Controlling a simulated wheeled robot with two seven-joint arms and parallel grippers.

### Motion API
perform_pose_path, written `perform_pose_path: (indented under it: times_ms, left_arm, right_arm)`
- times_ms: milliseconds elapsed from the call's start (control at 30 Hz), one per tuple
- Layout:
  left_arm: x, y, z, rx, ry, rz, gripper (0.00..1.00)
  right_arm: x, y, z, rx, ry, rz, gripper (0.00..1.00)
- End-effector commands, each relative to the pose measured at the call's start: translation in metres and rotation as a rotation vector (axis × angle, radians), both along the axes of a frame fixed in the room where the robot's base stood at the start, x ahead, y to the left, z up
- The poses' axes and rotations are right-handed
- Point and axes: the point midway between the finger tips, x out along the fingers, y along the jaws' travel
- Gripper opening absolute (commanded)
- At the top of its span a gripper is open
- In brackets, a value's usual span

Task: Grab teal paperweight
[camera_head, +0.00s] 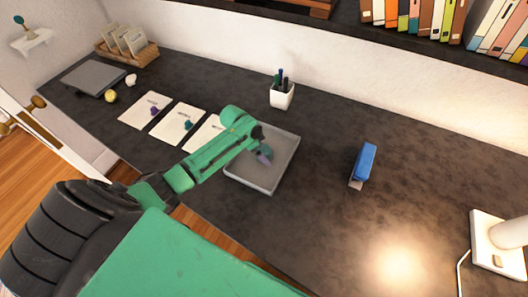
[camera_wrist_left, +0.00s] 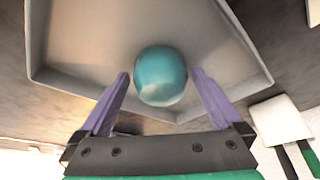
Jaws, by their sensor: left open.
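A rounded teal paperweight (camera_wrist_left: 160,75) shows in the left wrist view against the grey tray (camera_wrist_left: 85,45). It appears between the two purple fingertips, with a visible gap on each side. My left gripper (camera_wrist_left: 160,85) is open. In the head view my left gripper (camera_head: 263,156) reaches over the grey tray (camera_head: 286,170), and a small bit of teal (camera_head: 267,151) shows beside its fingers. Another small teal object (camera_head: 188,125) sits on a paper sheet to the left. My right gripper is not in view.
Paper sheets (camera_head: 146,109) lie left of the tray, one with a purple object (camera_head: 155,111). A white pen cup (camera_head: 282,97) stands behind the tray. A blue stapler-like object (camera_head: 364,163) and a white lamp base (camera_head: 497,244) are to the right. Dark countertop between them is clear.

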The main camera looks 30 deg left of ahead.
Motion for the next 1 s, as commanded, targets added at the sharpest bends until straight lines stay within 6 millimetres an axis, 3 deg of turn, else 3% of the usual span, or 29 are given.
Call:
perform_pose_path:
  times_ms: [100,133,300,367,400,767,867,1000]
  left_arm:
    - [0.000,0.000,0.000,0.000,-0.001,0.000,1.00]
    - [0.000,0.000,0.000,0.000,-0.001,0.000,0.92]
    - [0.000,0.000,0.001,-0.001,-0.001,0.000,0.27]
    - [0.000,0.000,0.001,0.000,-0.001,0.000,0.04]
    - [0.001,0.000,0.002,0.000,-0.003,0.001,0.00]
    - [0.002,0.001,0.012,-0.001,-0.006,0.000,0.00]
    - [0.002,0.001,0.029,0.000,-0.007,0.000,0.00]
    - [0.003,0.001,0.077,0.001,-0.013,-0.003,0.00]
  right_arm:
    - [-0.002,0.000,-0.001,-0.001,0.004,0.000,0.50]
    - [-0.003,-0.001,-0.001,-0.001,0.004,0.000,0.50]
    - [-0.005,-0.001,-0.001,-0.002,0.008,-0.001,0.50]
    - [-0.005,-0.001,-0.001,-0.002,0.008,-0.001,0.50]
    - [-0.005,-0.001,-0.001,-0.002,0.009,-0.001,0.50]
    - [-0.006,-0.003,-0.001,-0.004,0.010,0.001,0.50]
    - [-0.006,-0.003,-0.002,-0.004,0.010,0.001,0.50]
    - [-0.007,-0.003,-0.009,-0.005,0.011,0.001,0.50]
